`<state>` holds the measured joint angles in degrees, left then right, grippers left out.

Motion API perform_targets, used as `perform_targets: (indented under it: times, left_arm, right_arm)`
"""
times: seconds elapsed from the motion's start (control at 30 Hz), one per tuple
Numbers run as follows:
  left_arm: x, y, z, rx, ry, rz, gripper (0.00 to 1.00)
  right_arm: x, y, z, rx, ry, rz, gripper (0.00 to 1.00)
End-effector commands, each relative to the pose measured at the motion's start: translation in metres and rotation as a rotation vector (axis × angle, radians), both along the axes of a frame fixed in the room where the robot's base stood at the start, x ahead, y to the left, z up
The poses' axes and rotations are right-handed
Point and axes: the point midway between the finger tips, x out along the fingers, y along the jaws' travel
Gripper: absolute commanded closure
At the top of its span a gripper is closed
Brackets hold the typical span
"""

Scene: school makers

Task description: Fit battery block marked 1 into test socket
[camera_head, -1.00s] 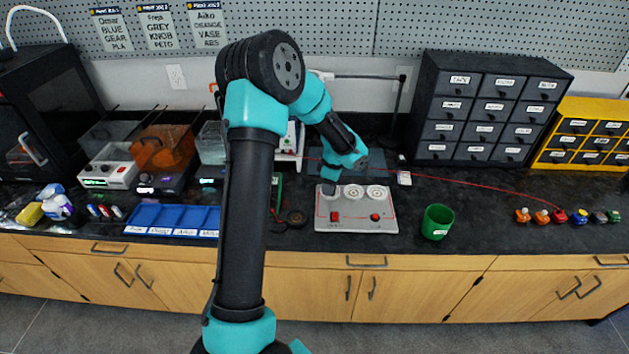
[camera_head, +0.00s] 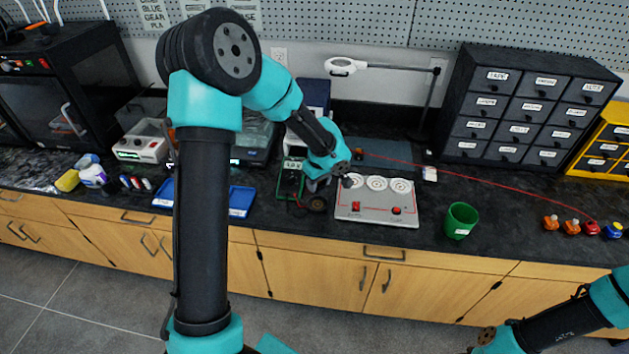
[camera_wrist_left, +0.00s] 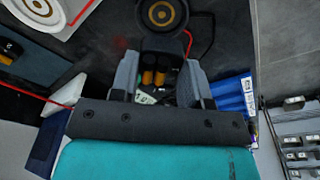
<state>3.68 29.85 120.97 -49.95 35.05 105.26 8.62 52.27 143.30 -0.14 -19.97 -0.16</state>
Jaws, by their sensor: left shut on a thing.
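The test panel (camera_head: 376,212) is a light grey plate with several white round sockets, a red switch and a red button. It lies on the black counter, and part of it shows in the left wrist view (camera_wrist_left: 72,10). My left gripper (camera_head: 318,186) is just left of the panel, near a round black disc (camera_head: 317,204). My right gripper is out of view.
A green cup (camera_head: 460,221) stands right of the panel. A multimeter (camera_head: 290,184) and a blue tray (camera_head: 241,201) lie to the left. A magnifier lamp (camera_head: 345,67) and black drawers (camera_head: 520,110) stand behind. My right arm enters at the lower right.

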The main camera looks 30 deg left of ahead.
Motion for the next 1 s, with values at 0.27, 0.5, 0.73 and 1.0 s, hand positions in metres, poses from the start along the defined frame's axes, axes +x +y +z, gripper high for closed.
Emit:
perform_targets:
  times: [0.27,0.5,0.73,1.0]
  left_arm:
    - [0.000,0.001,-0.004,0.000,0.001,0.002,0.82]
    - [0.000,0.001,-0.021,0.001,0.003,0.002,0.82]
    - [0.000,0.001,-0.042,0.001,0.002,0.003,0.82]
    - [0.000,0.001,-0.057,0.000,0.001,0.002,0.82]
  right_arm:
    - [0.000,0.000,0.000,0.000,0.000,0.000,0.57]
    - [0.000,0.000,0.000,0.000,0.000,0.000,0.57]
    - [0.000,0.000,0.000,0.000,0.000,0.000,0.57]
    - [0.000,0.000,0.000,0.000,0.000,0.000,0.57]
